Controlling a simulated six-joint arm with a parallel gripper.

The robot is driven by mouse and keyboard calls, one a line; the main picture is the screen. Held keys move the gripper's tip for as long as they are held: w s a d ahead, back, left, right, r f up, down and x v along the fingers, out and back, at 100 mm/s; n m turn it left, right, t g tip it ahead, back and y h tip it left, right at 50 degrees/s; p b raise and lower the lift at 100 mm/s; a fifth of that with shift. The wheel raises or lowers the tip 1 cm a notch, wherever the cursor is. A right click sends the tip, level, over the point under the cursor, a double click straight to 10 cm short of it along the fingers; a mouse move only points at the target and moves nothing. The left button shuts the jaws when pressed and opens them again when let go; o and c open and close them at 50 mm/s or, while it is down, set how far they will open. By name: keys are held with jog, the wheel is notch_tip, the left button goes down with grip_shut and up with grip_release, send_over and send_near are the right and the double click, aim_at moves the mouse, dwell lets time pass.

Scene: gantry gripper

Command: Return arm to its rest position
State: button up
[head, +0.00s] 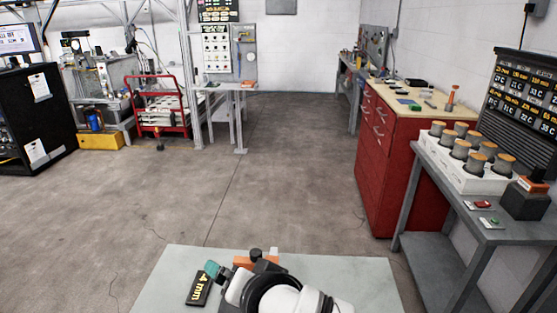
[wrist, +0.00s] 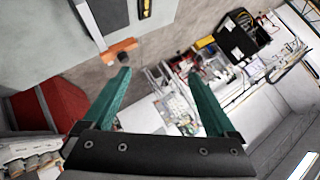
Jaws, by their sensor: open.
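My gripper (wrist: 158,82) shows in the wrist view with its two teal fingers spread wide apart and nothing between them. In the head view my white and black arm covers part of the pale grey table (head: 335,270) at the bottom, and a teal finger of my gripper (head: 212,269) shows beside a black "4 mm" label (head: 199,289). An orange piece (head: 256,262) is at the table's far edge, partly hidden by my arm. It also shows in the wrist view (wrist: 121,49), beyond the left fingertip.
A red drawer cabinet (head: 387,150) and a grey bench (head: 425,170) with several orange-lidded jars in a white tray (head: 483,181) stand at the right. A red cart (head: 158,107) and black cabinet (head: 35,115) stand at the left. The floor (head: 260,160) between is clear.

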jog(key=s+d+f+m+g+h, duration=0.1)
jog(key=s+d+h, duration=0.1)
jog(key=s+d, duration=0.45)
jog(key=s+d+f+m+g+h, duration=0.1)
jog(key=s+d+h, duration=0.15)
jog(key=d, duration=0.75)
jog(key=s+f+m+g, duration=0.1)
jog(key=s+f+g, duration=0.5)
jog(key=s+f, duration=0.1)
jog(key=shift+s+a, duration=0.25)
jog(key=shift+s, duration=0.5)
jog(key=shift+f, duration=0.1)
